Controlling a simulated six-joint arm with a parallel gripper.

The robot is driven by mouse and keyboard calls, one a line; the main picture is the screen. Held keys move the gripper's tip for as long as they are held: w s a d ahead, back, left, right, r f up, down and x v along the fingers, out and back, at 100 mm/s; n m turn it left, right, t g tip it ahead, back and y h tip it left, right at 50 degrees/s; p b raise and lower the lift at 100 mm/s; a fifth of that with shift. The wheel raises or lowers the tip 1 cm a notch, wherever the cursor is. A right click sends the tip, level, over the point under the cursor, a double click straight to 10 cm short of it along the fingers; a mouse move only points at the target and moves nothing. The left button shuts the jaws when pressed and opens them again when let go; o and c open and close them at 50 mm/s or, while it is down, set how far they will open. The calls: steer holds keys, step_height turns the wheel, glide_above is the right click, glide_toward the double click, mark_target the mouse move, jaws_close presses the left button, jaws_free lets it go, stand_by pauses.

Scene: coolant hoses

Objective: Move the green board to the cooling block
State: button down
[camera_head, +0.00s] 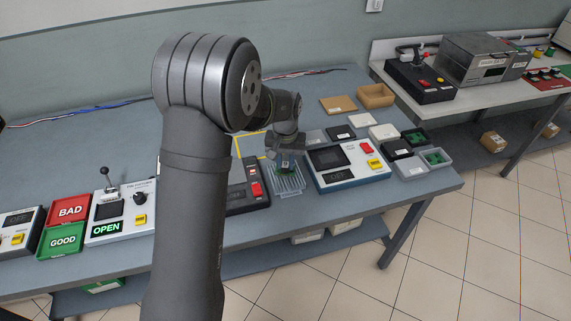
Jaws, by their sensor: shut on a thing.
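My gripper (287,160) is on the table's right half, pointing down, shut on the green board (287,171). Only a small green part of the board shows below the jaws. A pale, ribbed block (290,187), which looks like the cooling block, is directly below and around the board in the picture. I cannot tell whether the board touches it or is held just above it. My arm covers the middle of the table.
A white device with a screen (347,165) stands close right of the ribbed block, and a dark device with red buttons (249,190) close left. Small trays (436,157) are further right. Red BAD (69,209) and green GOOD (61,238) trays are at the left.

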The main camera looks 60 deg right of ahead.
mark_target(286, 165)
steer(key=shift+f, duration=0.65)
steer(key=shift+f, duration=0.15)
steer(key=c, duration=1.3)
jaws_free()
steer(key=shift+o, duration=0.2)
step_height(286, 165, up, 12)
step_height(286, 165, down, 12)
steer(key=shift+r, duration=2.05)
